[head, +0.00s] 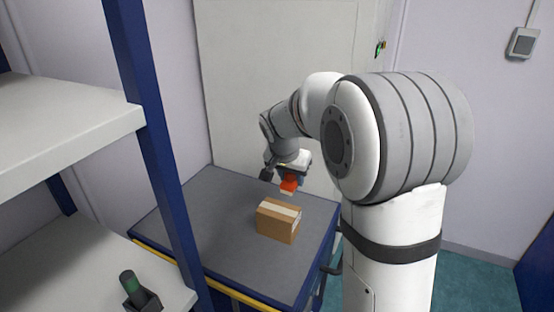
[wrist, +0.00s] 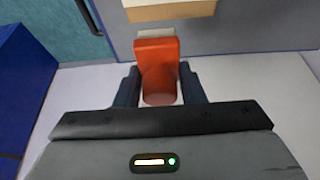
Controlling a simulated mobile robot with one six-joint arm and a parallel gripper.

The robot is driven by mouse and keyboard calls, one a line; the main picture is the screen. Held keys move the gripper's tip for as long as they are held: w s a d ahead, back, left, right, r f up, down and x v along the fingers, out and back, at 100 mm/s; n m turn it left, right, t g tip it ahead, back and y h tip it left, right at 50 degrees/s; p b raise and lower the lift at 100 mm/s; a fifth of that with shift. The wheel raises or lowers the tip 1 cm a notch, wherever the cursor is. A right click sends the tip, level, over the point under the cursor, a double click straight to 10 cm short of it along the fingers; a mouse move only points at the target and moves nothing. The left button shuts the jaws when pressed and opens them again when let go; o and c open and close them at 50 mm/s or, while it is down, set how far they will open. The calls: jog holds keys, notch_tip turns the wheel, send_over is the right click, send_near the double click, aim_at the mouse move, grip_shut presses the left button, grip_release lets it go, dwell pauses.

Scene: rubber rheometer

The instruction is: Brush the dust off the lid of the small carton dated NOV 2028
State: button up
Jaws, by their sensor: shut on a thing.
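My gripper (head: 286,176) is shut on a red-orange brush (head: 288,184). In the wrist view the brush (wrist: 157,65) sits between the two dark fingers (wrist: 158,92), with its pale tip pointing away from the palm. A small brown carton (head: 276,222) stands on the grey cart top, with a pale tape strip along its lid and a whitish label on its right side. The date is too small to read, and I cannot make out dust. The brush tip is just above the carton's far edge; I cannot tell whether it touches. Part of the carton (wrist: 170,12) shows in the wrist view.
The grey cart top (head: 200,225) is otherwise clear around the carton. A shelf rack with a blue post (head: 150,120) stands at the left. A dark green-topped object (head: 134,288) sits on its lower shelf (head: 80,265). A pale wall panel is behind the cart.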

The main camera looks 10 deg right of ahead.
jog(key=shift+r+p, duration=0.7)
jog(key=shift+r, duration=0.85)
jog(key=shift+s+f, duration=0.1)
